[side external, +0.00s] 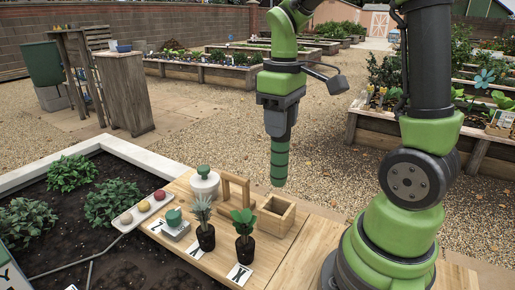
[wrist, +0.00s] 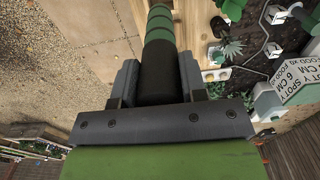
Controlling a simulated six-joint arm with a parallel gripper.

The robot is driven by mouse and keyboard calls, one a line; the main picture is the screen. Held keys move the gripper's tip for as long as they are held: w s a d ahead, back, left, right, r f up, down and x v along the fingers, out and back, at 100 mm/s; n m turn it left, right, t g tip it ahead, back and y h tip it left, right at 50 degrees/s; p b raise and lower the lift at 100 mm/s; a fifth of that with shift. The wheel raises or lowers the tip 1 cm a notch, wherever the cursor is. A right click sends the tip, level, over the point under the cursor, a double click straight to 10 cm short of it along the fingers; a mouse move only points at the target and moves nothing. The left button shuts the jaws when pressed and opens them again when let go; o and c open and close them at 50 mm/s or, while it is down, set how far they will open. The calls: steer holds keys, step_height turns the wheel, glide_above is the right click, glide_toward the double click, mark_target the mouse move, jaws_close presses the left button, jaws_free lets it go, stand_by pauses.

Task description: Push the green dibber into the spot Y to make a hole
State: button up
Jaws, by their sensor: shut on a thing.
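The green dibber (side external: 280,163), banded with dark rings, hangs upright from my gripper (side external: 281,132) in the side external view, in the air above and behind the wooden work board. In the wrist view my gripper (wrist: 158,82) is shut on the dibber's black upper part, and the dibber (wrist: 160,28) points away from the camera. A white sign (wrist: 300,78) reading "SPOT Y 6 CM" shows at the right of the wrist view. The spot's mark in the soil cannot be made out.
The wooden board (side external: 275,262) carries two potted plants (side external: 205,237), an open wooden box (side external: 275,216), a wooden frame (side external: 236,188), a white lidded jar (side external: 204,184) and a tray of coloured balls (side external: 142,211). The soil bed (side external: 60,235) has leafy plants and a grey tube.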

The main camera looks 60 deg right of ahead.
steer(key=r, duration=0.3)
steer(key=w+r, duration=0.1)
steer(key=shift+a+r, duration=0.25)
steer(key=shift+a, duration=0.05)
steer(key=w+a+n, duration=0.4)
steer(key=w+a, duration=0.1)
steer(key=a, duration=0.6)
steer(key=w+a+n, duration=0.5)
steer(key=w+a, duration=0.1)
steer(key=a, duration=0.6)
step_height(320, 180, down, 22)
steer(key=shift+s+d+r, duration=0.25)
steer(key=shift+d, duration=0.05)
steer(key=shift+f, duration=0.9)
stand_by(1.0)
steer(key=shift+f, duration=0.95)
stand_by(0.9)
